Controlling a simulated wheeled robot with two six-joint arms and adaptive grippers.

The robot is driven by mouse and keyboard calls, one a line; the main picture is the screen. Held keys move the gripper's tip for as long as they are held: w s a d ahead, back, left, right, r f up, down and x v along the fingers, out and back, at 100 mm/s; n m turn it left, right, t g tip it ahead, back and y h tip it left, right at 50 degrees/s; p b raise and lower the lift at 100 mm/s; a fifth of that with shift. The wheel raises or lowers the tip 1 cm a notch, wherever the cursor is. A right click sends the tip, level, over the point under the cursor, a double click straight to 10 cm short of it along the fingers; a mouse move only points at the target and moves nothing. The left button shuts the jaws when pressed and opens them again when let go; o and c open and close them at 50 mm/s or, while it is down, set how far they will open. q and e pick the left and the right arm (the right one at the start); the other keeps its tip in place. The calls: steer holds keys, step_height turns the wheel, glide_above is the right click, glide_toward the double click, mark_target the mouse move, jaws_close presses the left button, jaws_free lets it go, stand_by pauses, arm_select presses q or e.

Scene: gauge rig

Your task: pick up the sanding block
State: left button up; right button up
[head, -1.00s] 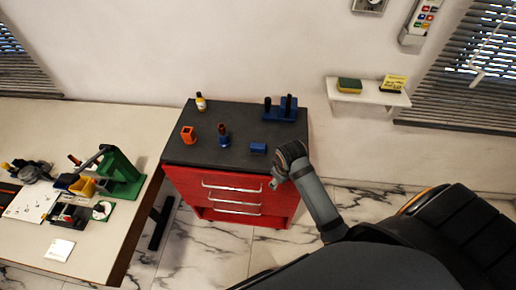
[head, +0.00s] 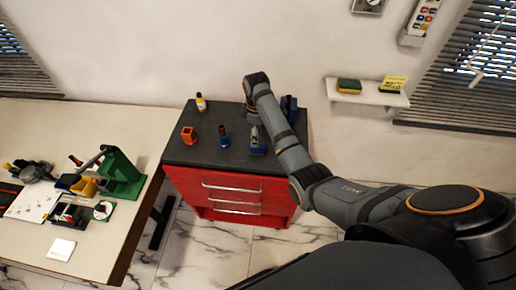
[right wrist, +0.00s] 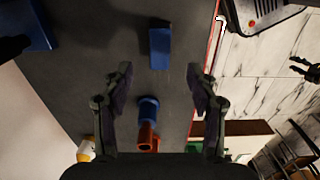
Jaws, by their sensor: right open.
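The sanding block appears to be the small blue block (right wrist: 160,47) on the dark cabinet top, with a clear bit of surface around it. In the head view the block (head: 258,151) is partly covered by my right gripper (head: 256,138). In the right wrist view my right gripper (right wrist: 158,74) is open and empty, its fingers apart; the block shows beyond the fingertips, between their lines and not touched. A dark claw-like shape (right wrist: 305,70) at the right edge of the wrist view looks like my left gripper; its jaws are too small to read. It is absent from the head view.
On the cabinet top (head: 185,152) stand a blue holder with a red top (head: 223,137), an orange cup (head: 188,134), a bottle (head: 201,102) and a blue rack (head: 288,107). A wall shelf (head: 365,97) carries a green-yellow sponge. A cluttered workbench (head: 110,250) is at left.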

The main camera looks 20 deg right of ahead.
mark_target(258, 149)
step_height(258, 149, down, 2)
steer(key=shift+w+f, duration=0.1)
steer(key=shift+f, duration=0.25)
steer(key=f, duration=0.1)
steer(key=f+p, duration=0.1)
steer(key=f, duration=0.2)
steer(key=shift+s+d+p, duration=0.2)
steer(key=shift+s+p, duration=0.1)
steer(key=shift+p, duration=0.1)
steer(key=shift+w+f, duration=0.1)
steer(key=shift+f, duration=0.35)
jaws_close()
